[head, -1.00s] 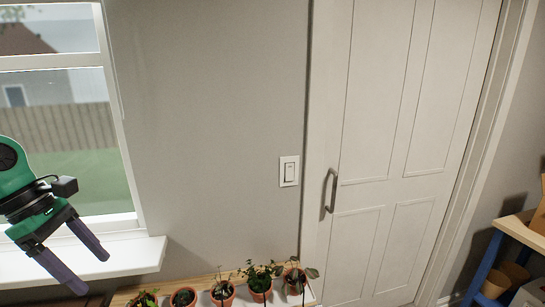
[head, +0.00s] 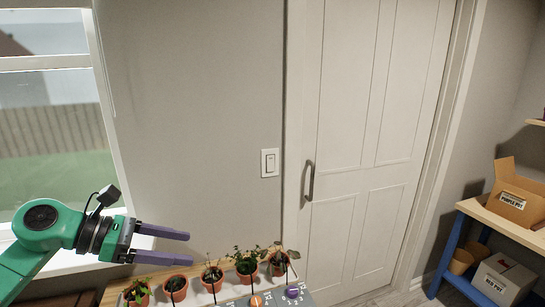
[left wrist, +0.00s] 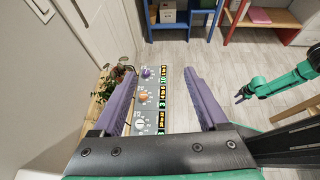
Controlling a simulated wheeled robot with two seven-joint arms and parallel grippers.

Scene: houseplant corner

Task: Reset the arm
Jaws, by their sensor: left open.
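My left gripper (head: 189,249) reaches in from the lower left in the head view, its purple fingers pointing right, apart and empty. It is in front of the window sill and at the left end of the row of pots. In the left wrist view the same open fingers (left wrist: 160,73) frame a grey panel with knobs and lit digits (left wrist: 163,108). A green arm with a small dark gripper (left wrist: 241,95) shows at the right of that view. It is my right one, too small to tell open or shut.
Potted plants (head: 211,276) stand in a row on a tray below the wall. Coloured knobs (head: 292,291) sit in front of them. A light switch (head: 270,163) and a closed door (head: 370,150) are behind. A shelf with boxes (head: 515,190) is at the right.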

